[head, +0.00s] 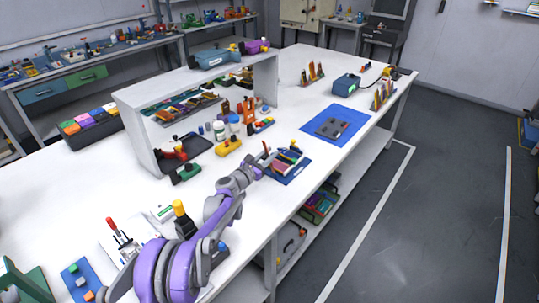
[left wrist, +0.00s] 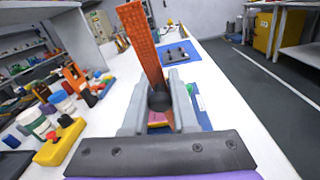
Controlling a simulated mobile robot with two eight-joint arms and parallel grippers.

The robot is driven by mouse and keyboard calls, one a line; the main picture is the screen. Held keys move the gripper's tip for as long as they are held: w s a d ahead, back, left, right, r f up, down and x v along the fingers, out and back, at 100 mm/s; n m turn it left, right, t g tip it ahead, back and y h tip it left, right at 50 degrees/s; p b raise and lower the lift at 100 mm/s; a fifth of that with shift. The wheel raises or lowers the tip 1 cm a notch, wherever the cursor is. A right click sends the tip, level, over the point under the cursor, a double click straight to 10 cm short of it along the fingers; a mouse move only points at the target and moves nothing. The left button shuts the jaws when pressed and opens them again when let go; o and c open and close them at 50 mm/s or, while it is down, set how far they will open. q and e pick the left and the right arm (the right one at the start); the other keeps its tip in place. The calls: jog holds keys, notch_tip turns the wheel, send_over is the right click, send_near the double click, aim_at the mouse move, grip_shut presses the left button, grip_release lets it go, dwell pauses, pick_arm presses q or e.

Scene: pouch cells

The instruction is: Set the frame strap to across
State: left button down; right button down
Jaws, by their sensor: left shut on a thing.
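My left gripper (head: 257,171) is at the near-left side of a blue board (head: 298,172) with coloured strips on it, close to the table's front edge. In the left wrist view, the left gripper (left wrist: 160,108) is shut on a dark round knob (left wrist: 159,97) between its grey fingers. An orange, textured frame strap (left wrist: 141,42) runs from the knob up and away, leaning slightly left in the picture. The fingers hide the strap's lower end and much of the board. My right gripper is in neither view.
A blue mat (head: 335,124) with a grey part (head: 331,128) lies farther along the table. A yellow block (head: 228,146), white jars (head: 219,130) and an orange stand (head: 246,110) are on the left beside the shelf. The table's front edge is close on the right.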

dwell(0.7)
pick_arm(q)
jog(key=w+d+g+y+p, duration=0.2)
jog(key=w+d+g+y, duration=0.2)
jog(key=w+g, duration=0.1)
jog(key=shift+w+f+g, duration=0.2)
jog(key=shift+w+g, duration=0.1)
jog(key=shift+w, duration=0.1)
dwell(0.4)
dwell(0.3)
jog(key=c, duration=0.7)
grip_release()
jog(key=shift+s+a, duration=0.1)
jog(key=shift+s, duration=0.05)
